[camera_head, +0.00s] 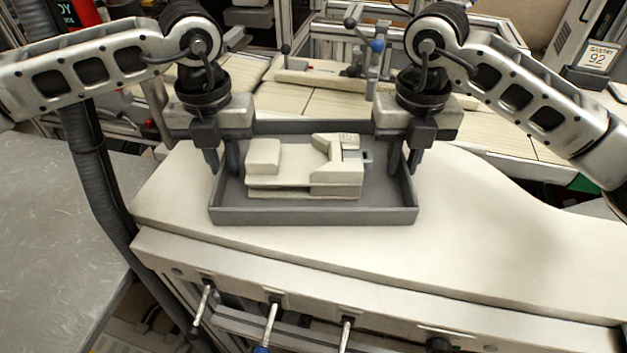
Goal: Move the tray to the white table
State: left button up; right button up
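The grey tray (312,216) is in the middle of the head view, level over the cream-white table (480,225). It appears to rest on the tabletop. A cream block-like fixture with a stepped shape (300,172) is in the tray. My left gripper (221,165) points down at the tray's left wall, one finger outside and one inside. My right gripper (404,168) straddles the right wall the same way. Whether the fingers press on the walls cannot be made out. The tray's back wall is partly hidden behind my grippers.
A grey table (60,240) stands at the left, lower than the white one. Behind the tray is a machine with slatted cream panels (285,105) and a metal frame. Lever handles (270,322) stick out along the table's front. The tabletop right of the tray is clear.

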pick_arm(q)
jog(key=shift+o, duration=0.2)
jog(key=shift+r, duration=0.25)
pick_arm(e)
jog(key=shift+o, duration=0.2)
jog(key=shift+r, duration=0.1)
jog(key=shift+r, duration=0.25)
pick_arm(q)
notch_tip(320, 180, up, 12)
pick_arm(e)
notch_tip(320, 180, up, 12)
jog(key=shift+f, duration=0.25)
pick_arm(q)
jog(key=shift+f, duration=0.1)
pick_arm(e)
notch_tip(320, 180, down, 12)
jog(key=shift+f, duration=0.1)
pick_arm(q)
notch_tip(320, 180, down, 5)
jog(key=shift+f, duration=0.65)
